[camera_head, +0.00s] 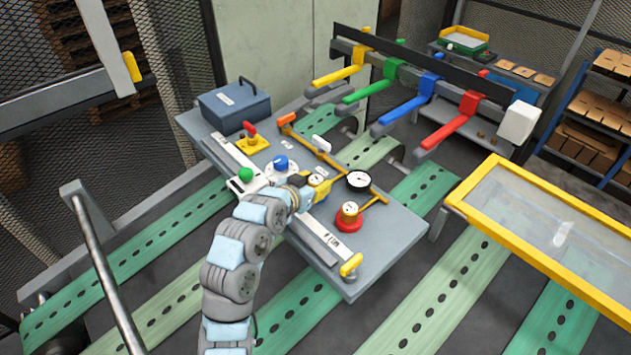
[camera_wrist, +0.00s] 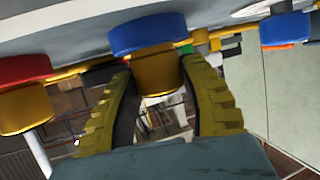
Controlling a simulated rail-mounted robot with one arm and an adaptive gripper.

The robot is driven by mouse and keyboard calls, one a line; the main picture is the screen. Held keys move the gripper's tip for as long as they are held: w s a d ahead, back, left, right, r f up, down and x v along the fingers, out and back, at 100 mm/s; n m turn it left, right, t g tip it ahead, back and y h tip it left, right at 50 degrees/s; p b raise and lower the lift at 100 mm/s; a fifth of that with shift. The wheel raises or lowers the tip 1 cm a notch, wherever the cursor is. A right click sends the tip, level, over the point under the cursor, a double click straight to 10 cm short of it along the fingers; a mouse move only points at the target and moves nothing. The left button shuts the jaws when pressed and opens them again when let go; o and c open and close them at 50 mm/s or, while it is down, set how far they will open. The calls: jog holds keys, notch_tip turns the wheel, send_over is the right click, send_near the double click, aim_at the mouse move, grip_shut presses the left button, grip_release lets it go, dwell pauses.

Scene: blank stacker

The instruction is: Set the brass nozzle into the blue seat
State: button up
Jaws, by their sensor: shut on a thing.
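The brass nozzle (camera_wrist: 157,72) is between the two yellow ribbed fingers of my gripper (camera_wrist: 168,100) in the wrist view. My gripper is shut on it. The nozzle's far end meets the blue seat (camera_wrist: 148,33), a round blue ring on the grey table, and the two look in line. I cannot tell whether the nozzle is fully down in the seat or just against it. In the head view my gripper (camera_head: 312,192) is low over the middle of the table, with a pale round face (camera_head: 317,180) at its tip. The blue seat is hidden there.
A red seat (camera_head: 348,224) with another brass piece (camera_head: 349,208) stands to the right of my gripper; it also shows in the wrist view (camera_wrist: 25,70). A black-rimmed gauge (camera_head: 358,180) is close by. Blue (camera_head: 281,162) and green (camera_head: 246,174) knobs are to the left.

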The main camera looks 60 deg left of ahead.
jog(key=shift+f, duration=0.1)
jog(key=shift+f, duration=0.15)
jog(key=o, duration=1.2)
jog(key=shift+s+r, duration=0.1)
jog(key=shift+r, duration=0.25)
jog(key=shift+s+d+r, duration=0.2)
jog(key=shift+s, duration=0.05)
jog(key=p+v, duration=0.4)
jog(key=v, duration=0.7)
jog(key=shift+d, duration=0.1)
